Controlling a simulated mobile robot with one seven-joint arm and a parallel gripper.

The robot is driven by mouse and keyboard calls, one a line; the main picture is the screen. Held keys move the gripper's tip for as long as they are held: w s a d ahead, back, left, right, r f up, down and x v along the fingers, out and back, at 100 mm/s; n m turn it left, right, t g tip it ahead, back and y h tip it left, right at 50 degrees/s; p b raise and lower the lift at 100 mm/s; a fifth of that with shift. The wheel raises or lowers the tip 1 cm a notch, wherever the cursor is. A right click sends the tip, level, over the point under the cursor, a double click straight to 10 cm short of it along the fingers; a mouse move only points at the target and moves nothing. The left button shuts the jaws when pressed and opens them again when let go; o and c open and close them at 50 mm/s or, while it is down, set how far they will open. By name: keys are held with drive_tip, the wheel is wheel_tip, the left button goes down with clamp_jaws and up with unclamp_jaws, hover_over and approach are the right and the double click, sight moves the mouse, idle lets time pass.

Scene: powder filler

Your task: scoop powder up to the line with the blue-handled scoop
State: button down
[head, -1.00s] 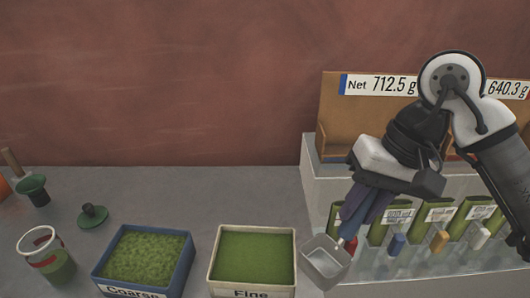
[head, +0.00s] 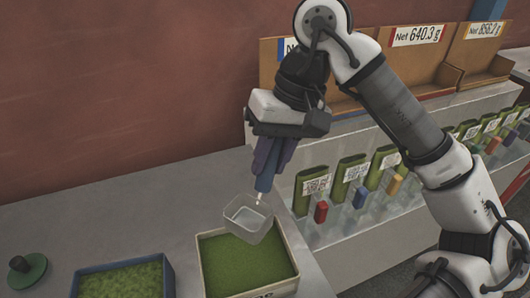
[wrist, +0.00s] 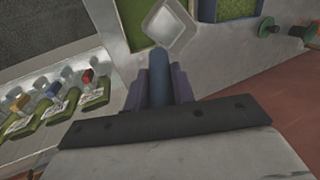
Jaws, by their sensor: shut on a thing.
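My gripper (head: 266,172) is shut on the blue handle (head: 265,184) of the scoop. The handle also shows between my fingers in the wrist view (wrist: 160,78). The scoop's square, pale, clear cup (head: 247,218) hangs over the back part of a cream box (head: 285,284) of fine green powder (head: 235,268). No powder shows in the cup, and no fill line can be made out on it. The cup appears above the powder; the exact gap cannot be told.
A blue box (head: 172,279) of coarser green powder stands to the left. A dark green knobbed disc (head: 27,275) lies farther left. A raised dispenser row with coloured tabs (head: 321,211) stands close on the right. Tan bins with net-weight labels (head: 416,35) are behind it.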

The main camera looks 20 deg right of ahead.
wheel_tip(320, 180, down, 11)
drive_tip(key=b, duration=0.8)
drive_tip(key=shift+r, duration=0.15)
idle(1.4)
drive_tip(key=shift+r+p, duration=2.55)
drive_tip(key=shift+r, duration=1.85)
